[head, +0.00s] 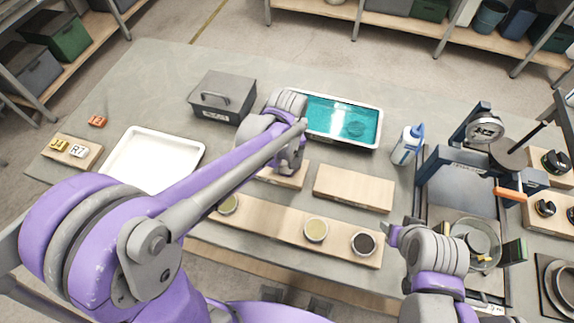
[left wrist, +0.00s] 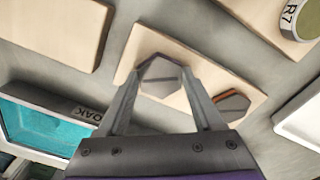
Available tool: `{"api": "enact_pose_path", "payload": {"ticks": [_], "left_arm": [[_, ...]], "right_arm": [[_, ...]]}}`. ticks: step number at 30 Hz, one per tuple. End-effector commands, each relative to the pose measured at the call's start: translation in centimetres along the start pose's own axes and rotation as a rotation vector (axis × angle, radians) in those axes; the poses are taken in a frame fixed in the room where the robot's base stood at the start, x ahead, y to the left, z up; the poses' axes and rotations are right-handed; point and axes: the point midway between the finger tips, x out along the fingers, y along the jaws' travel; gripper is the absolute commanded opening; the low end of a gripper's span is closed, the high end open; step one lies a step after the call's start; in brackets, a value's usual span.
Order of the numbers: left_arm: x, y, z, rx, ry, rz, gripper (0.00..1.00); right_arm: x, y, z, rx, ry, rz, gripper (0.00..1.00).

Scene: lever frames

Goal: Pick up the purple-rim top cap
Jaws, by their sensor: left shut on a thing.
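A grey hexagonal top cap (left wrist: 160,76) with a faint purplish rim sits between the two fingers of my left gripper (left wrist: 163,88) in the left wrist view. The gripper is shut on it, over a wooden board (left wrist: 196,68). I cannot tell whether the cap touches the board. A second grey cap with an orange rim (left wrist: 232,106) lies on the same board, beside the right finger. In the head view my left gripper (head: 290,168) reaches down to this board (head: 287,178) and hides both caps. My right gripper (head: 393,236) is at the lower right; its opening is unclear.
A teal liquid tray (head: 343,142) lies behind the board, with a grey lidded box (head: 222,112) to its left. An empty wooden board (head: 352,188) is to the right. A long board (head: 270,226) with round pots is in front. A squeeze bottle (head: 407,146) stands right.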

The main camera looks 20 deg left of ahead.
Motion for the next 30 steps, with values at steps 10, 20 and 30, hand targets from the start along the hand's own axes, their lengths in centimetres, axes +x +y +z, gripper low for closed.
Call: {"api": "enact_pose_path", "payload": {"ticks": [10,20,30], "left_arm": [[0.0,0.0,0.0,0.0,0.0,0.0,0.0],[-0.9,0.0,0.0,0.0,0.0,0.0,0.0],[-7.1,0.0,0.0,0.0,0.0,0.0,0.0]], "right_arm": [[0.0,0.0,0.0,0.0,0.0,0.0,0.5],[-0.1,0.0,-0.1,0.0,0.001,0.0,0.5],[-0.5,0.0,-0.6,0.0,0.006,0.0,0.5]]}}
